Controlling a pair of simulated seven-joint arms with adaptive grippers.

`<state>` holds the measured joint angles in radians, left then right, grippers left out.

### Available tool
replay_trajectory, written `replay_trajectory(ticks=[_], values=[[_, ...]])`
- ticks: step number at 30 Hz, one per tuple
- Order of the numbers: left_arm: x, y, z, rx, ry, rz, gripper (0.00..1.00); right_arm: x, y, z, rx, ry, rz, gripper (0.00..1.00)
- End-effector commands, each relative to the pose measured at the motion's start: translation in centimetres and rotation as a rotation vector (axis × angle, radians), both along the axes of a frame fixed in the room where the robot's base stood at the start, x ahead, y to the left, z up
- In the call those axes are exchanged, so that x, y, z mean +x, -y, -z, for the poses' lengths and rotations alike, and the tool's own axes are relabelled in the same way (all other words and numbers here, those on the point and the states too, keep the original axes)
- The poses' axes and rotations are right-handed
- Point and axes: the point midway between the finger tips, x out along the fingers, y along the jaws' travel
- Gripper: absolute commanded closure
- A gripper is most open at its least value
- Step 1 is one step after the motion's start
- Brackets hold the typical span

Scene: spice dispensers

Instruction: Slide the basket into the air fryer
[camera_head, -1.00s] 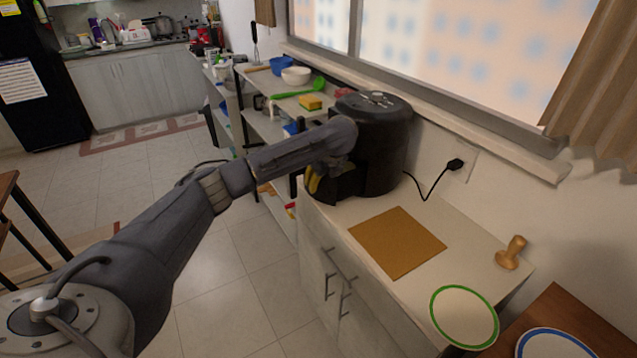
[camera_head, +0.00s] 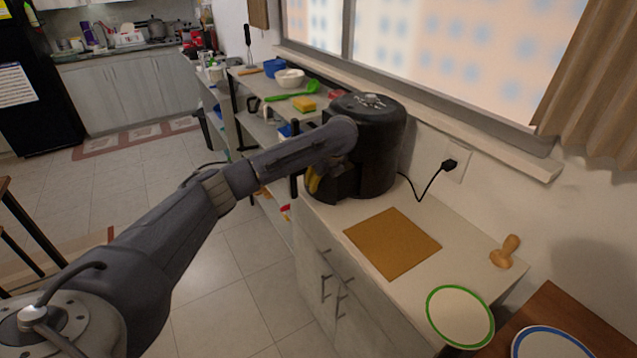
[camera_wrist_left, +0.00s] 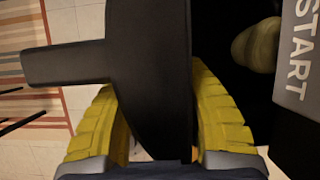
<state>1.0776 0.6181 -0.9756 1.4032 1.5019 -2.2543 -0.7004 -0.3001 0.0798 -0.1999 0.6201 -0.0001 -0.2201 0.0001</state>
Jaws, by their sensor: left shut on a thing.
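The black air fryer (camera_head: 378,140) stands on the white counter against the wall. Its dark basket (camera_head: 345,186) sticks out a little at the lower left side of the body. In the left wrist view the basket's dark front and handle (camera_wrist_left: 150,75) lie between my yellow fingers. My left gripper (camera_head: 314,180) is shut on the basket; its wrist hides part of the fryer front. A dark opening with a beige rounded item (camera_wrist_left: 257,45) shows between the basket front and the fryer panel marked START (camera_wrist_left: 297,50). My right gripper is out of view.
A brown square mat (camera_head: 393,244), a wooden stamp-like object (camera_head: 505,251) and a green-rimmed plate (camera_head: 460,316) are on the counter. The fryer's cord runs to a wall plug (camera_head: 449,165). Shelves with bowls and a sponge (camera_head: 304,104) stand behind.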

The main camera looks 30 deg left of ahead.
Motion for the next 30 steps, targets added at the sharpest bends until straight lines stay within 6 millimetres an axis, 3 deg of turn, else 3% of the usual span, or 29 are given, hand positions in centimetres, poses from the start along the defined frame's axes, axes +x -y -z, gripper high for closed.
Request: replay_trajectory(ticks=[26,27,30], values=[[1.6,0.8,-0.1,0.000,0.002,-0.001,1.00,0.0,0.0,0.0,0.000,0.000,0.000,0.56],[1.6,0.8,-0.1,0.000,0.002,-0.001,0.55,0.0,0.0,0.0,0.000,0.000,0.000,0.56],[1.6,0.8,-0.1,0.000,0.002,-0.001,0.44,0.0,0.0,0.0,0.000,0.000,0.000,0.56]])
